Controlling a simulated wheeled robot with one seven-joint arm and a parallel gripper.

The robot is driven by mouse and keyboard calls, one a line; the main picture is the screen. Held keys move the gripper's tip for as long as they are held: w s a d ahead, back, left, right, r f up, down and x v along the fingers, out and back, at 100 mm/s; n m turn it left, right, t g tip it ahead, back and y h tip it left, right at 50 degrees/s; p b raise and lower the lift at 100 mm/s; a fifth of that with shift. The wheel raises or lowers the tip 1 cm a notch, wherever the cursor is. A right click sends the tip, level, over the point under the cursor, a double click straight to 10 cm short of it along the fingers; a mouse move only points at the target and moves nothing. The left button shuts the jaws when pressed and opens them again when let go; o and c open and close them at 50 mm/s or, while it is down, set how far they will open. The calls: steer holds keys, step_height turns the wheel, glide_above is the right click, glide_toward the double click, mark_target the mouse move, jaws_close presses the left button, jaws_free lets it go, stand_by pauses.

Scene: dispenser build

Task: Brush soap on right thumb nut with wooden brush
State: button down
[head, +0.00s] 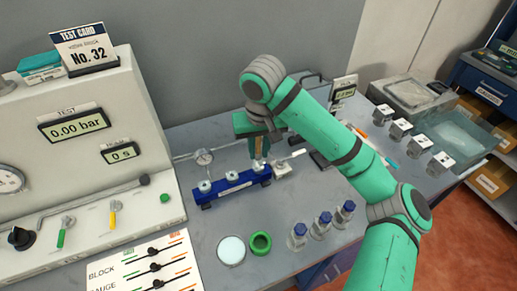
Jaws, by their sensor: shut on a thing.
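A blue block (222,192) lies on the bench with small silver nuts along its top. A left nut (205,186) and a middle nut (232,177) show clearly. The right thumb nut (257,168) is at the block's right end, directly below my gripper. My gripper (258,148) points down and is shut on a slim wooden-coloured thing that looks like the brush (258,152). Its lower end is at or just above the right nut; I cannot tell whether they touch. A round dish with pale liquid (231,250), perhaps the soap, stands in front.
The test console (85,150) borders the left. Bare bench lies in front of the block.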

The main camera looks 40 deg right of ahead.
steer(key=shift+s+a, duration=0.1)
steer(key=shift+s, duration=0.25)
steer(key=shift+w, duration=0.2)
steer(key=shift+w+f, duration=0.1)
steer(key=shift+w, duration=0.3)
steer(key=shift+s, duration=0.25)
steer(key=shift+s, duration=0.35)
steer(key=shift+w, duration=0.15)
steer(key=shift+w, duration=0.45)
steer(key=shift+s, duration=0.25)
